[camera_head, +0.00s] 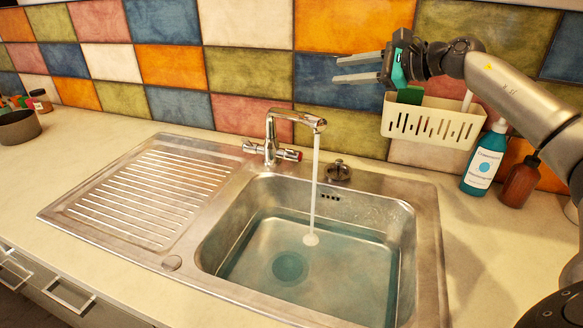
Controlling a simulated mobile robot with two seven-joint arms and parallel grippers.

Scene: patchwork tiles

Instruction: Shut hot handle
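The chrome tap (272,135) stands behind the sink, and a stream of water (315,185) falls from its spout into the basin. The handle with the red end (292,155), the hot one, sticks out to the right of the tap's base. Another handle (250,147) sticks out to the left. My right gripper (335,70) is above and to the right of the tap, near the wall tiles, pointing left. Its two fingers are apart with nothing between them, and it does not touch the tap. My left gripper is not in view.
The basin (405,250) holds water. A ribbed drainboard (140,200) lies to the left. A cream caddy (430,120) hangs on the wall below my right gripper, with a teal bottle (484,160) and a brown bottle (520,183) beside it. A dark pot (18,128) stands far left.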

